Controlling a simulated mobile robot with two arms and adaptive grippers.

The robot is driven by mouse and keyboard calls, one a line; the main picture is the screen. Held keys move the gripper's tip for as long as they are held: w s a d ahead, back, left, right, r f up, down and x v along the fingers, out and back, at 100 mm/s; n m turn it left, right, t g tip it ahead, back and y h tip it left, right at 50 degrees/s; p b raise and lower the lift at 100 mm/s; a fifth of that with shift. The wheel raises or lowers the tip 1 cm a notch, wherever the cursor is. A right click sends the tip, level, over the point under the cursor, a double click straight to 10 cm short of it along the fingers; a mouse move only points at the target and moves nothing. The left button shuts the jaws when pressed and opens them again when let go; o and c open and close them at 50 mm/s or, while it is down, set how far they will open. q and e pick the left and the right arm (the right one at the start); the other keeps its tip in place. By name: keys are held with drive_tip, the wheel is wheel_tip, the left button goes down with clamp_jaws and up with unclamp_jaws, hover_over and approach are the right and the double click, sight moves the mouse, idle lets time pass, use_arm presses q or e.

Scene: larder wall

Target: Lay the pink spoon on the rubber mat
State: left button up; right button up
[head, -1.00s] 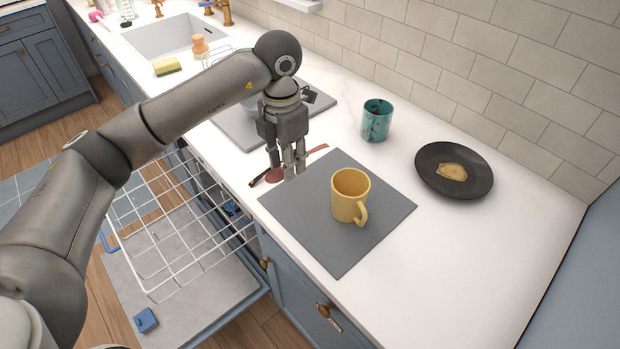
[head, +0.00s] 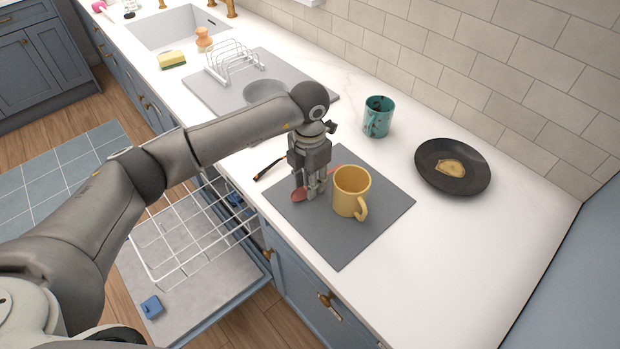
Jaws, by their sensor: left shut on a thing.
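The pink spoon (head: 299,195) is in my left gripper (head: 315,194), which points down and is shut on it. The spoon's bowl shows left of the fingers; its handle runs back to the right, partly hidden behind the gripper. Spoon and gripper are over the back-left part of the dark grey rubber mat (head: 340,240). I cannot tell whether the spoon touches the mat. A yellow mug (head: 351,192) stands on the mat just right of the gripper, its handle toward the front right. My right gripper is not in view.
A dark, thin utensil (head: 270,168) lies on the counter left of the mat. A teal cup (head: 378,117) and a black plate (head: 435,178) with a tan piece stand behind and right. The open dishwasher rack (head: 190,240) is below the counter. The mat's front is clear.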

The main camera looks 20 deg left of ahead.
use_arm(q)
drive_tip(key=o, duration=0.9)
drive_tip(key=shift+f, duration=0.1)
wheel_tip(320, 180, up, 12)
drive_tip(key=b, duration=0.3)
